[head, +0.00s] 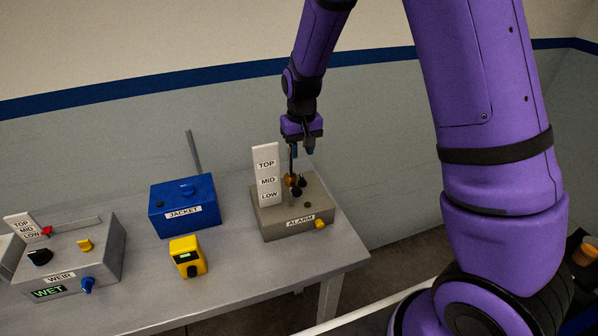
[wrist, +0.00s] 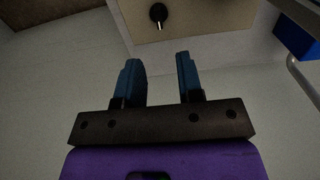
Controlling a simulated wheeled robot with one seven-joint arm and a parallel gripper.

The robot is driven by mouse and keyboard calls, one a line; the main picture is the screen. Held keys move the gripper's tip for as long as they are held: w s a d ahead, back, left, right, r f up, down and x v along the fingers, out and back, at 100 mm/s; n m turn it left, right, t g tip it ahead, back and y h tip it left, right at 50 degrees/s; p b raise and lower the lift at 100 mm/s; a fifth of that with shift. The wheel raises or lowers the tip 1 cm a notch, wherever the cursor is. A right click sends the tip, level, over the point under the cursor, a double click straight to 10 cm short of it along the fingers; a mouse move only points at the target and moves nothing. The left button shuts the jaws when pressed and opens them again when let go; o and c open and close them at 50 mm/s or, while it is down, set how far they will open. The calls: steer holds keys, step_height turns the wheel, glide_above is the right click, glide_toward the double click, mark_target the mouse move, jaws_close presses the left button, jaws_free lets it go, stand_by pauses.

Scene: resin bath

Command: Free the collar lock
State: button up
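The grey-brown ALARM box (head: 270,226) stands near the right end of the table. A thin upright rod rises from it, carrying an orange collar-like part (head: 288,181) with dark knobs (head: 298,190) beside it, near the MID to LOW marks. Which of these is the collar lock I cannot tell. A white TOP/MID/LOW plate (head: 264,160) stands just left of the rod. My gripper (head: 303,153) is above the box, close to the rod's upper part. In the wrist view my gripper (wrist: 161,72) has its blue fingers apart with nothing between them. A black knob (wrist: 158,12) shows beyond the fingertips.
A blue JACKET box (head: 185,212) and a small yellow device (head: 188,257) stand left of the ALARM box. The grey WEIR box (head: 100,262), with a WET display, is at far left. A yellow knob (head: 320,224) is on the ALARM box front. The table's right edge is close.

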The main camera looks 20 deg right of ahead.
mark_target(301, 176)
step_height(301, 176, down, 10)
steer(key=shift+r, duration=0.25)
steer(key=shift+c, duration=0.5)
steer(key=c, duration=0.5)
